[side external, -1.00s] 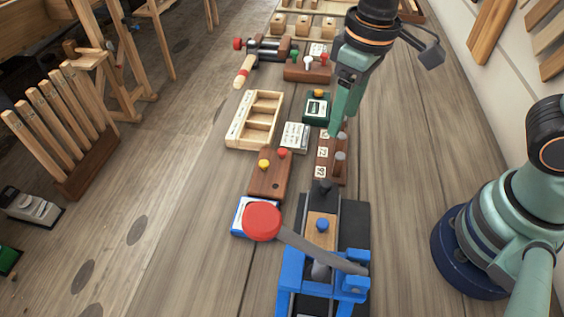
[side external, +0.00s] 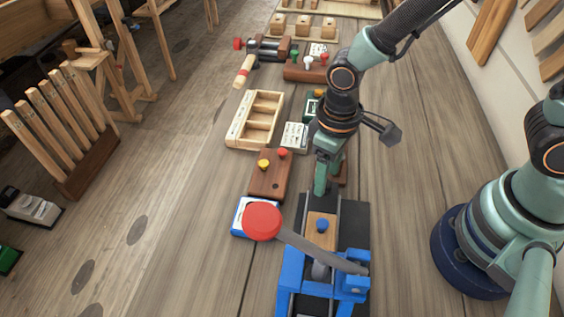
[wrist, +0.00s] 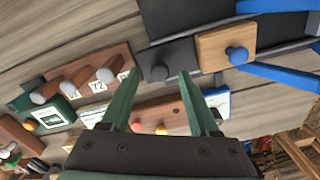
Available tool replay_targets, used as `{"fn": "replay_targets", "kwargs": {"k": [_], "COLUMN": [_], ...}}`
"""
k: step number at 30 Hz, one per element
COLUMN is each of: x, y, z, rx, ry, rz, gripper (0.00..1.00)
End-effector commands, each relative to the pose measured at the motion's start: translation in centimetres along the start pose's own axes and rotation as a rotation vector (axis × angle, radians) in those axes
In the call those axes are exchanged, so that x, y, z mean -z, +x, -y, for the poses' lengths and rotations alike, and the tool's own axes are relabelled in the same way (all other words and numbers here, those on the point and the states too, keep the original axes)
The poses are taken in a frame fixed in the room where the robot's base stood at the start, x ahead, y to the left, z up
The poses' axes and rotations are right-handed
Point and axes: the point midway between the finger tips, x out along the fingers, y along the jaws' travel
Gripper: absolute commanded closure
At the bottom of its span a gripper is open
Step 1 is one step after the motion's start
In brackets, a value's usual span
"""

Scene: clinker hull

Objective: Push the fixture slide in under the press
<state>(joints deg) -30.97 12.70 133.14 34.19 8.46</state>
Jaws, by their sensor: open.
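The fixture slide, a light wooden block (side external: 314,237) with a blue knob (side external: 322,225), sits on a dark rail (side external: 358,215) in front of the blue press (side external: 292,272). The press has a grey lever with a red ball (side external: 262,221). My gripper (side external: 320,192) is low over the rail's far end, beyond the slide and apart from it. In the wrist view the fingers of my gripper (wrist: 157,73) are spread and empty, pointing toward a dark block at the rail's end (wrist: 165,60). The wooden slide (wrist: 212,48) and its knob (wrist: 237,55) lie to their right.
A brown box with yellow and red buttons (side external: 270,175) stands left of the rail's far end. A wooden tray (side external: 236,134) and a numbered peg block (wrist: 95,85) are farther back. The table right of the rail is clear.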

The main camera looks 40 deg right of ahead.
Motion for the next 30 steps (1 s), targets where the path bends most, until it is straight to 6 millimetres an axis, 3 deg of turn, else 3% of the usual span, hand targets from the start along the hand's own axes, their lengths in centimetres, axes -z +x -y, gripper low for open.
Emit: {"fn": "replay_targets", "kwargs": {"k": [6, 15, 20, 30], "x": [-0.03, -0.01, -0.01, 0.0], "y": [1.25, 1.35, 1.34, 1.32], "z": [-0.01, -0.01, 0.0, 0.0], "rx": [0.0, 0.0, 0.0, 0.0], "ry": [0.0, 0.0, 0.0, 0.0], "rz": [0.0, -0.001, -0.001, -0.001], "gripper": [0.38, 0.38, 0.99, 1.0]}}
